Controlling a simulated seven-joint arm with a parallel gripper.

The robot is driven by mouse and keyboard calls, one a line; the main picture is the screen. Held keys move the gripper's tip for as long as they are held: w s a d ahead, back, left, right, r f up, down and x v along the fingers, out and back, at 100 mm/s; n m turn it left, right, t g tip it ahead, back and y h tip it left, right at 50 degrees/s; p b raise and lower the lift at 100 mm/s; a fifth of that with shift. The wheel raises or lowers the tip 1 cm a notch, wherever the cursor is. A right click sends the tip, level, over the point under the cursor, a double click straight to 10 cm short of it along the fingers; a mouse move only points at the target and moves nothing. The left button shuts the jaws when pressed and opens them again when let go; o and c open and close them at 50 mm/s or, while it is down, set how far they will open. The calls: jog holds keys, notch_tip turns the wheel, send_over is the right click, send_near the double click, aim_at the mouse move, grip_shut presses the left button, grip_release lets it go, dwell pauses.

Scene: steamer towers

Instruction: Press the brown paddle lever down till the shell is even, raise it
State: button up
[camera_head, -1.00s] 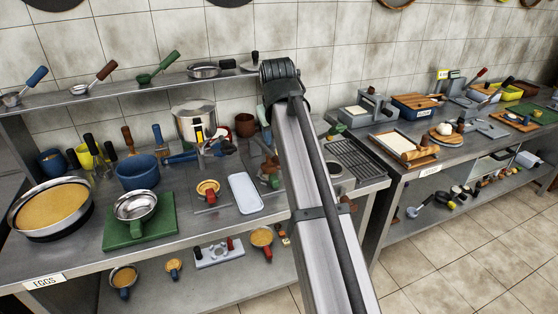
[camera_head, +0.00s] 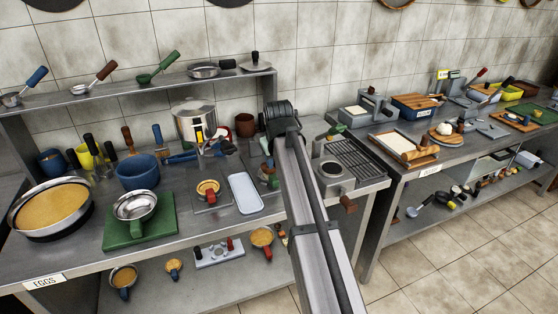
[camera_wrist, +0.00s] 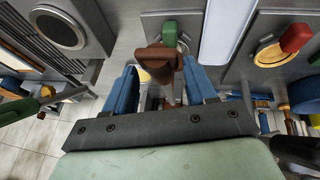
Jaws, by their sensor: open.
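In the wrist view a brown lever (camera_wrist: 163,62) with a broad end shows between the two blue fingers of my gripper (camera_wrist: 162,88). The fingers are open, one on each side of it, and I cannot tell whether either touches it. A green part (camera_wrist: 170,35) stands just behind the lever. A small yellow patch shows below the lever; I cannot make out a shell there or whether it is even. In the head view the lever's station (camera_head: 268,170) is partly hidden by my arm, and my gripper's fingers are hidden.
A pale blue tray (camera_head: 244,193) and a small press with a red lever (camera_head: 208,188) stand left of the station. To the right are a round-topped grey unit with a brown handle (camera_head: 347,203) and a dark grate (camera_head: 357,158). A steel pot (camera_head: 194,118) stands behind.

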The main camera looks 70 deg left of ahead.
jog(key=shift+w+a+f, duration=0.1)
jog(key=shift+a+f, duration=0.15)
jog(key=shift+f, duration=0.45)
grip_shut()
